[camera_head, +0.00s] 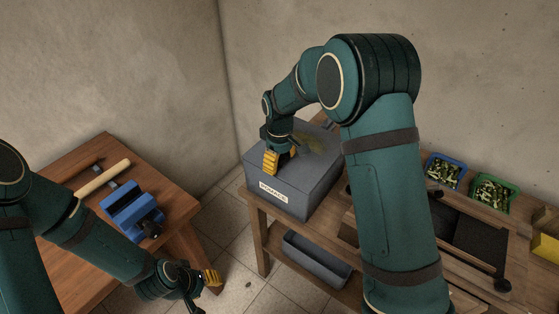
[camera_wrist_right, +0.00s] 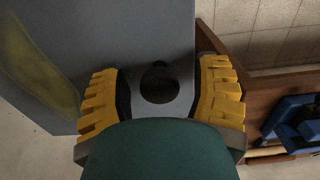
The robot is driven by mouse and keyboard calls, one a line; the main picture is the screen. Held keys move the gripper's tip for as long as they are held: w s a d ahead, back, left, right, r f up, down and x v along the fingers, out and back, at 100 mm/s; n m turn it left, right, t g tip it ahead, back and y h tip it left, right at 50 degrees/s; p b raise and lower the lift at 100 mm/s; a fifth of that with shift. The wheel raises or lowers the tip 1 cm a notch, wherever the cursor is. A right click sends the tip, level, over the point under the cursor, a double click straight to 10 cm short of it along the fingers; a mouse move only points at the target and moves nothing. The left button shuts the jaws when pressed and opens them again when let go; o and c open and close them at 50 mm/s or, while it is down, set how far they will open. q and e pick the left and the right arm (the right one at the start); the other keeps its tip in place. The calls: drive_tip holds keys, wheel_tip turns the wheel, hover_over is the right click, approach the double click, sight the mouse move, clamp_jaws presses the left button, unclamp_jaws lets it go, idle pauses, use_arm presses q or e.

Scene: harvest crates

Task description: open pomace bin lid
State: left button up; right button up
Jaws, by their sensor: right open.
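The pomace bin (camera_head: 300,200) is a grey box with a POMACE label on its front, standing on a wooden bench. Its flat grey lid (camera_head: 318,165) lies shut on top and has a yellowish stain; the lid also fills the upper left of the right wrist view (camera_wrist_right: 120,30). My right gripper (camera_head: 274,160) is over the lid's front left part, its yellow fingers apart. In the right wrist view a dark round knob (camera_wrist_right: 160,82) shows between the fingers, with a gap on each side. My left gripper (camera_head: 207,278) hangs low at the left, away from the bin.
A wooden table (camera_head: 165,175) at the left holds a blue vice (camera_head: 133,205) and a wooden-handled tool (camera_head: 102,179). A grey tub (camera_head: 316,260) sits on the shelf below the bin. Blue (camera_head: 443,170) and green (camera_head: 493,193) crates stand right. My right arm hides part of the bench.

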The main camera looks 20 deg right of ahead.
clamp_jaws()
